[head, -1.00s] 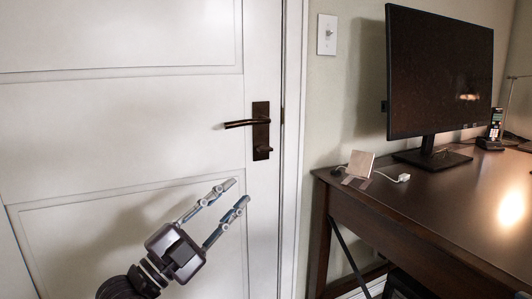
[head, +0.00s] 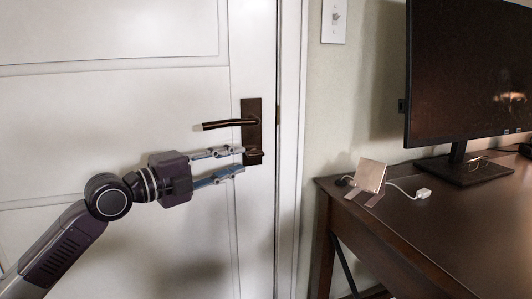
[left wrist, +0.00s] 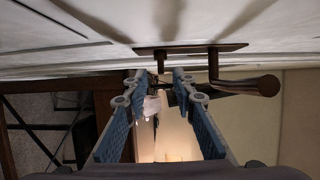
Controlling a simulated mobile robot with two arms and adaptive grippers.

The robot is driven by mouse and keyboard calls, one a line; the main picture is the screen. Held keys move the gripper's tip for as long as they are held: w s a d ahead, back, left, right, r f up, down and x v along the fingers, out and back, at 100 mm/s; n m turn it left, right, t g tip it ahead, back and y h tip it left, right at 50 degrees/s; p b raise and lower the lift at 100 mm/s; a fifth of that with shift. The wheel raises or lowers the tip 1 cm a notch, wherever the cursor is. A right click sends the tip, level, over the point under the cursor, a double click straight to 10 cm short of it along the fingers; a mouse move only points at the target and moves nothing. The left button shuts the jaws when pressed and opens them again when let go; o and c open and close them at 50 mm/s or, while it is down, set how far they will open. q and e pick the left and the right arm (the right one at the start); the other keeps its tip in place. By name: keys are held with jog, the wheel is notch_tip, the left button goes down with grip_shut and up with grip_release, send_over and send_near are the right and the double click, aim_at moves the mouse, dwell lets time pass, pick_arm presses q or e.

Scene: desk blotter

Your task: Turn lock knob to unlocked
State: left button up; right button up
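The white door carries a dark lock plate (head: 251,110) with a lever handle (head: 224,125) and, below it, a small dark lock knob (head: 255,153). My left gripper (head: 241,160) comes in from the left, just below the lever, with its fingertips at the knob. In the left wrist view, my left gripper (left wrist: 160,77) is open, and the small knob (left wrist: 161,62) shows in the gap between the fingertips. I cannot tell whether a finger touches it. The lever (left wrist: 245,86) lies to the right of the fingers there. My right gripper is not in view.
A dark desk (head: 440,220) stands at the right, with a monitor (head: 470,80), a small tan stand (head: 370,177) and a white cable end (head: 423,193). A light switch (head: 334,20) is on the wall. The space before the door's left part is free apart from my arm.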

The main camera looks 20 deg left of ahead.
aim_at(248, 157)
pick_arm(q)
jog(key=x, duration=0.6)
jog(key=shift+w+d+b, duration=0.25)
jog(key=shift+b, duration=0.1)
jog(key=shift+c, duration=0.4)
grip_shut()
